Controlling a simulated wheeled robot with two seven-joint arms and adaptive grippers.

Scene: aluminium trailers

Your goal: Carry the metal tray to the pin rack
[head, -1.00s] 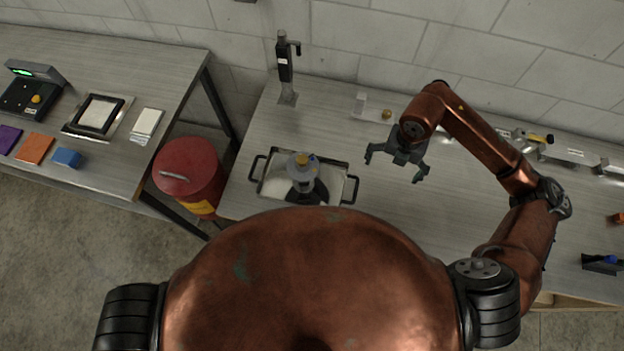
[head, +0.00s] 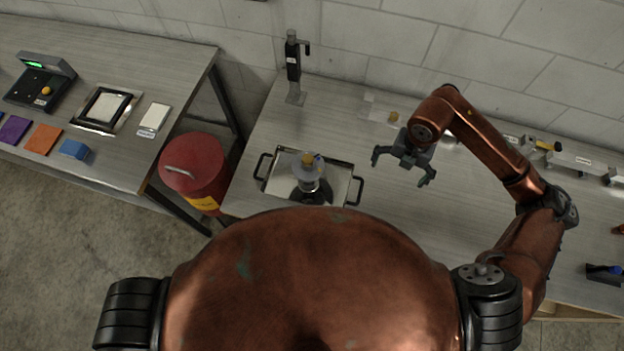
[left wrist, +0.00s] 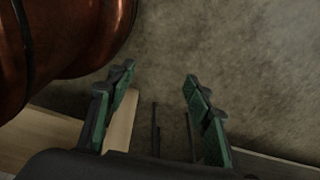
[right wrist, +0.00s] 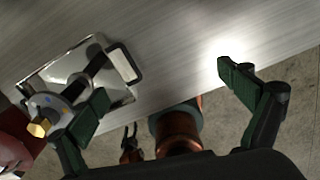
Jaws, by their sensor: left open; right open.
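The metal tray (head: 341,184) is a shallow rectangle with a dark handle at each end. It lies on the bench near its front left. A grey device with a brass-coloured knob (head: 309,174) stands on or over it, hiding part of its floor. The tray also shows in the right wrist view (right wrist: 62,72). My right gripper (head: 401,171) is open and empty above the bench, right of the tray and apart from it. My left gripper (left wrist: 160,75) is open and empty over the floor, out of the head view. I cannot tell which thing is the pin rack.
A black post stand (head: 293,72) rises at the bench's back left. A red drum (head: 192,165) stands between the bench and a left table (head: 125,170) with a scale-like device (head: 40,85). Small fixtures (head: 575,160) line the back right. The middle of the bench is clear.

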